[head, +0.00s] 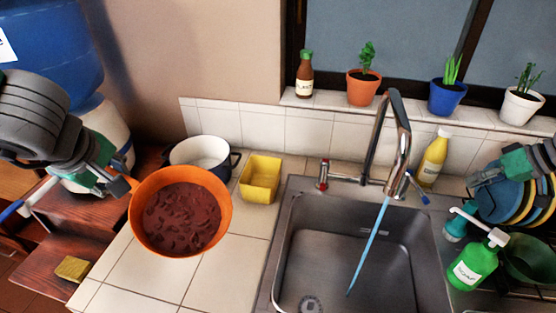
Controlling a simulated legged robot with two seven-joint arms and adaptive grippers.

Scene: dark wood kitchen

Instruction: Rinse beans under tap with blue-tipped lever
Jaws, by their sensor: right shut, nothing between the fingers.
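An orange bowl (227,213) of dark red beans (182,218) is at the left, over the counter's left edge. My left gripper (128,185) is shut on its left rim; the fingertips are partly hidden. The chrome tap (394,130) arches over the steel sink (345,254), and a blue stream of water (369,245) runs from it into the basin. The blue-tipped lever (419,192) is at the tap's right, and a red-tipped lever (323,176) is at its left. My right gripper (473,182) is shut and empty at the right, in front of the plates, apart from the lever.
A white pot (200,152) and a yellow container (260,180) stand behind the bowl. A green soap dispenser (476,263), a yellow bottle (433,158) and racked plates (510,203) crowd the right. Potted plants line the sill. The basin is clear.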

